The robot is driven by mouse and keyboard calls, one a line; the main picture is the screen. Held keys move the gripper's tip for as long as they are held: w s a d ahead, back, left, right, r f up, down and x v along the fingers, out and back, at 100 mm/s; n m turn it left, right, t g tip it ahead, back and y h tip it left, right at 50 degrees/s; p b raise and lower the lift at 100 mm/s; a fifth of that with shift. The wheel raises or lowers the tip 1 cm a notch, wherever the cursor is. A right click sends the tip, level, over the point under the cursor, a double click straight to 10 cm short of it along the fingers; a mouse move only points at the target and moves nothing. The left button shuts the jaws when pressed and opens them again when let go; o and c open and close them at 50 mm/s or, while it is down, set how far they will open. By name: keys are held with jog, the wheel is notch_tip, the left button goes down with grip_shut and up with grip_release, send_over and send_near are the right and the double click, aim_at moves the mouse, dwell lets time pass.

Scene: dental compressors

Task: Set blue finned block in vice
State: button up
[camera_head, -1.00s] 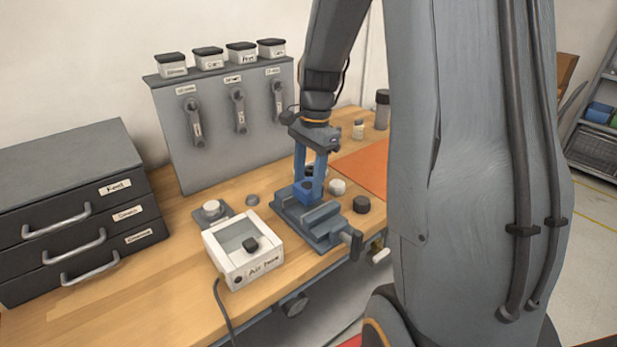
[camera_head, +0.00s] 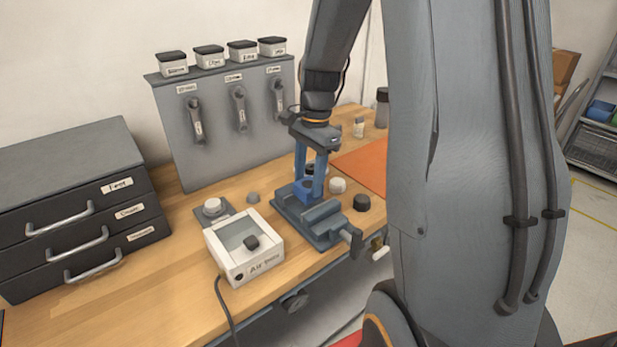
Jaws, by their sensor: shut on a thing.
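A white box with a window (camera_head: 243,245) stands left of the vice. White (camera_head: 338,186) and black (camera_head: 361,202) round parts lie right of it. A dark drawer unit (camera_head: 75,210) is at the left; a tool panel (camera_head: 225,125) stands behind. An orange mat (camera_head: 362,165) lies back right.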

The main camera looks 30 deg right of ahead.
jog(key=shift+f+b, duration=0.3)
jog(key=shift+f, duration=0.9)
dwell(1.1)
